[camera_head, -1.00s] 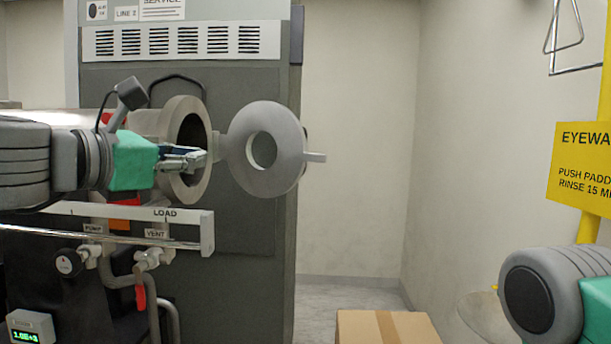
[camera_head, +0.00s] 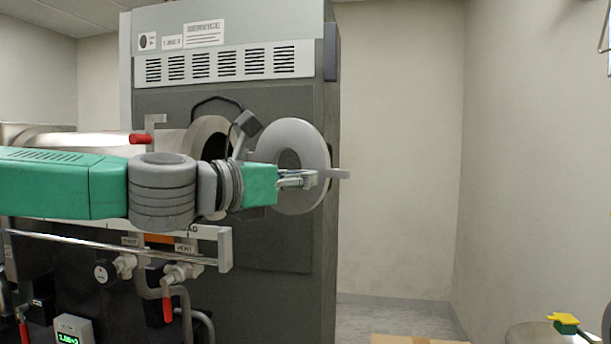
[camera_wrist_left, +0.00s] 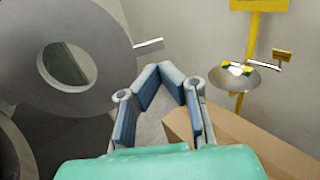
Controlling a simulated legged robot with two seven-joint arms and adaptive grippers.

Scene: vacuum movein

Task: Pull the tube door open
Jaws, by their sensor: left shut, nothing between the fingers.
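The tube door (camera_head: 310,145) is a grey disc with a round hole, standing swung out to the right of the tube's mouth. It fills the upper left of the left wrist view (camera_wrist_left: 105,35). A flat handle tab (camera_head: 341,174) sticks out from its right side and shows in the left wrist view too (camera_wrist_left: 148,44). The tube's flange (camera_head: 202,133) is partly hidden behind my left arm. My left gripper (camera_head: 312,178) is shut and empty in front of the door's lower right, short of the tab. In the wrist view, its fingertips (camera_wrist_left: 165,72) appear apart from the tab. My right gripper is out of view.
A tall grey cabinet (camera_head: 235,100) stands behind the door. A metal rail (camera_head: 110,250) with valves runs below my left arm. A cardboard box (camera_wrist_left: 240,140) lies low on the right, with an eyewash bowl (camera_wrist_left: 250,78) beyond.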

